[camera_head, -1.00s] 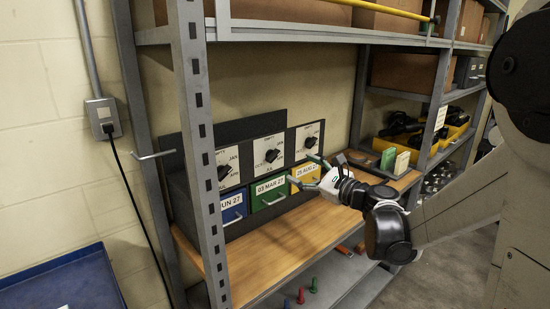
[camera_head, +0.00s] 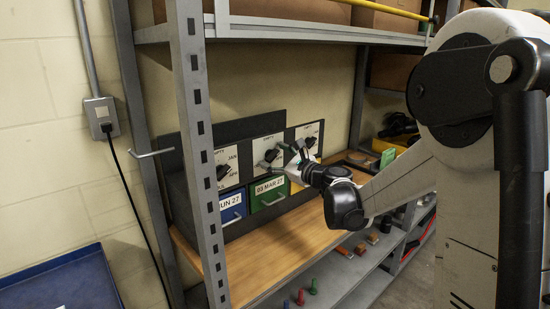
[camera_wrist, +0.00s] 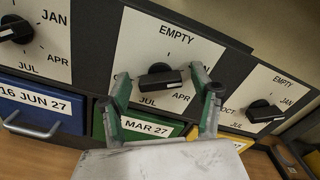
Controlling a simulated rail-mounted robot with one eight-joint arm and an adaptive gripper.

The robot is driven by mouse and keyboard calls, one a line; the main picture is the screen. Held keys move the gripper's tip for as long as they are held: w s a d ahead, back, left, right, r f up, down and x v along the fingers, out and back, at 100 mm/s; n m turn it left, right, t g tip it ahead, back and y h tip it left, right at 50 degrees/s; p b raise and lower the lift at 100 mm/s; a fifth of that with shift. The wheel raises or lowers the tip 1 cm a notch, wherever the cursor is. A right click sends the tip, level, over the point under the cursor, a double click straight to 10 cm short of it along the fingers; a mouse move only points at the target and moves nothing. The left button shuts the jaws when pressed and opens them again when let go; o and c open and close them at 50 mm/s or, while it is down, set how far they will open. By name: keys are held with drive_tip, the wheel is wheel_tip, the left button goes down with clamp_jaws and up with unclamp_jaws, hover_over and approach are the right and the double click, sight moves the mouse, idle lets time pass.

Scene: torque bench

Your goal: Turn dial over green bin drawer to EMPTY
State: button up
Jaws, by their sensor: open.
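The dial over the green drawer is a black knob (camera_wrist: 160,79) on a white plate with EMPTY (camera_wrist: 177,33) at the top. Its bar lies nearly level in the wrist view, well away from EMPTY. My gripper (camera_wrist: 163,84) is open, with one green-padded finger on each side of this knob. I cannot tell whether the fingers touch it. The green drawer (camera_wrist: 165,137), labelled 03 MAR 27, is below, partly hidden by my fingers. In the head view, my gripper (camera_head: 282,155) is in front of the middle dial plate (camera_head: 262,148), above the green drawer (camera_head: 257,205).
A blue drawer (camera_head: 230,216) with its own dial (camera_wrist: 16,29) is to the left. A yellow drawer (camera_wrist: 228,140) with another dial (camera_wrist: 263,111) is to the right. A shelf post (camera_head: 200,150) stands in front at left. The wooden shelf (camera_head: 270,245) is clear below.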

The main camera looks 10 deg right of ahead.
drive_tip(key=c, duration=1.1)
drive_tip(key=shift+c, duration=0.2)
drive_tip(key=shift+n, duration=0.4)
drive_tip(key=n+b, duration=0.1)
drive_tip(key=n, duration=0.4)
drive_tip(key=shift+s+a+f+n, duration=0.1)
drive_tip(key=shift+n, duration=0.2)
drive_tip(key=n, duration=0.5)
drive_tip(key=shift+b, duration=0.3)
drive_tip(key=shift+n, duration=0.4)
